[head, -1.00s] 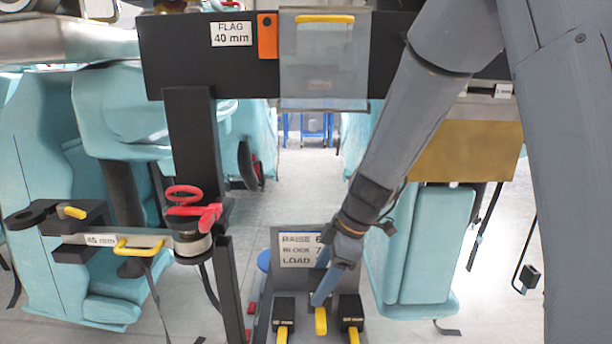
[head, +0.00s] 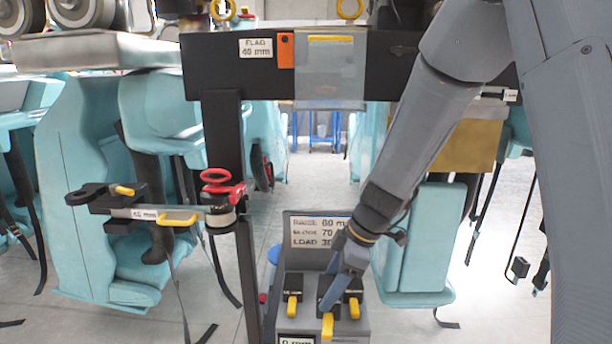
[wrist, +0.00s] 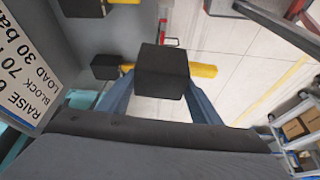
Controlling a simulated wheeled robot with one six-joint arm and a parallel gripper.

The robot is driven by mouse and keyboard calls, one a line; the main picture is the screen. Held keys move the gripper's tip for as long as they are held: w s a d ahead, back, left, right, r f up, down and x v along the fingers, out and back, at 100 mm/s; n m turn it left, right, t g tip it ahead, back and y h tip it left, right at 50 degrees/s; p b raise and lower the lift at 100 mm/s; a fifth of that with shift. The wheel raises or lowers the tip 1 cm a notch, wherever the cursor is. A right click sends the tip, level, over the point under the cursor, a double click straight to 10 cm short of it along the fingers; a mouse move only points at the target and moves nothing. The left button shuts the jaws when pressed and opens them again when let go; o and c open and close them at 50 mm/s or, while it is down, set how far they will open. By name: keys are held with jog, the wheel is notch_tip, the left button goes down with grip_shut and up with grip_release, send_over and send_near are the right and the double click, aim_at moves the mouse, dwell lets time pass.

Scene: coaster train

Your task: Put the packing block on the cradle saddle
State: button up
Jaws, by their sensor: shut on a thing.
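My gripper (head: 334,285) is shut on the packing block, a black block with a yellow handle (head: 328,326). In the wrist view the black block (wrist: 162,70) sits between my blue fingertips, its yellow handle pointing right. In the head view my fingers mostly hide its black body. It is in front of a grey rack (head: 360,325) holding two similar black blocks with yellow handles, one at the left (head: 292,285) and one at the right (head: 353,288). I cannot tell its exact height above the rack. I cannot pick out the cradle saddle with certainty.
A sign reading RAISE, BLOCK, LOAD (head: 318,232) stands behind the rack. At left, a dark post (head: 222,135) stands by a red-ringed fitting (head: 220,185) and a labelled gauge bar (head: 145,214). A dark crossbeam (head: 225,75) spans above. Teal seats (head: 75,185) hang around.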

jog(key=w+d+m+t+h, duration=0.2)
jog(key=w+d+m, duration=0.1)
jog(key=d+m, duration=0.4)
jog(key=w+d+m+t+h, duration=0.1)
jog(key=w+d+m+t, duration=0.15)
jog(key=d+m, duration=0.4)
jog(key=s+d+f+m+h, duration=0.1)
jog(key=s+f+m, duration=0.2)
jog(key=s+f, duration=0.1)
jog(key=shift+s+f+h, duration=0.3)
jog(key=shift+s+f, duration=0.05)
jog(key=shift+f, duration=0.5)
jog(key=shift+g, duration=0.25)
